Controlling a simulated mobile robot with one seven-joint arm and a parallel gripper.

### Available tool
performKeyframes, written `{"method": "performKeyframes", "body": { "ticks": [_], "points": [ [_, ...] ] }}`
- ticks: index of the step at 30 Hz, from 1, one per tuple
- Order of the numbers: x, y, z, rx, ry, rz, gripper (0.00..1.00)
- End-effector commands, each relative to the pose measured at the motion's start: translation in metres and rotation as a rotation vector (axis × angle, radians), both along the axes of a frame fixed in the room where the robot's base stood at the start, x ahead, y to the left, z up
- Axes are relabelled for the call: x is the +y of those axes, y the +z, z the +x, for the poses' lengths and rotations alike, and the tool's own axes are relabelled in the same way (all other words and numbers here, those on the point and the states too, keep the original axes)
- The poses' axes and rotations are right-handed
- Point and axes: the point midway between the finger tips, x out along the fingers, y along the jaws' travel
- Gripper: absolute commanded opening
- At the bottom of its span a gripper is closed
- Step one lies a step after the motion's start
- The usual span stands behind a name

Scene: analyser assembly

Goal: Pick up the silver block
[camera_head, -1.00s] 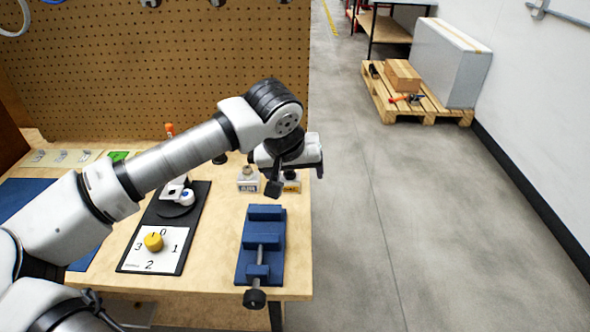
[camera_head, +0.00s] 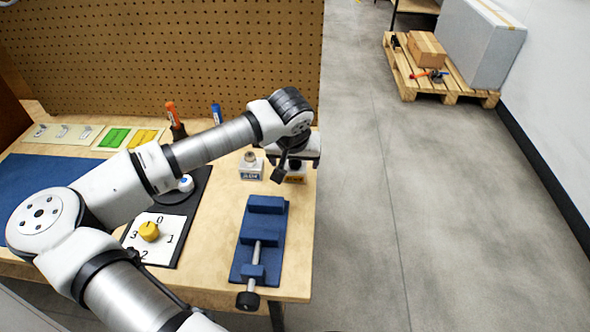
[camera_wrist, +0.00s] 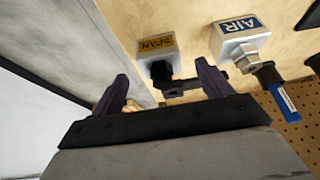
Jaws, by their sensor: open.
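Two pale silvery-grey blocks stand on the wooden table; I cannot tell which one is the silver block. One has an orange SPAN label (camera_wrist: 157,44) and a dark fitting. It also shows, partly covered, below my gripper in the head view (camera_head: 295,178). The other has a blue AIR label (camera_wrist: 240,38) and stands to its left in the head view (camera_head: 251,168). My gripper (camera_wrist: 163,88) is open, its dark fingers spread. In the wrist view, the dark fitting of the SPAN block appears between the fingers. In the head view, my gripper (camera_head: 292,160) is at the table's right edge.
A blue vise (camera_head: 261,240) lies in front of the blocks. A dark board (camera_head: 192,205) with a yellow knob (camera_head: 149,231) is to the left. Orange-handled (camera_head: 171,112) and blue-handled (camera_head: 216,113) tools stand behind. A pegboard (camera_head: 170,60) closes the back; open floor lies right.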

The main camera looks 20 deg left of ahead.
Motion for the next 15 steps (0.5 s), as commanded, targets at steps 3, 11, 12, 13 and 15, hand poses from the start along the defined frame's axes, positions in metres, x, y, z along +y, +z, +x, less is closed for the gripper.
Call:
{"method": "performKeyframes", "body": {
  "ticks": [3, 11, 12, 13, 15],
  "points": [
    [0.001, -0.006, 0.005, 0.002, 0.001, -0.004, 0.78],
    [0.006, -0.037, 0.024, 0.002, 0.0, -0.005, 0.78],
    [0.007, -0.041, 0.026, 0.001, 0.0, -0.004, 0.78],
    [0.007, -0.043, 0.026, 0.001, 0.0, -0.004, 0.78],
    [0.008, -0.046, 0.027, 0.0, -0.001, -0.002, 0.78]
  ]
}}
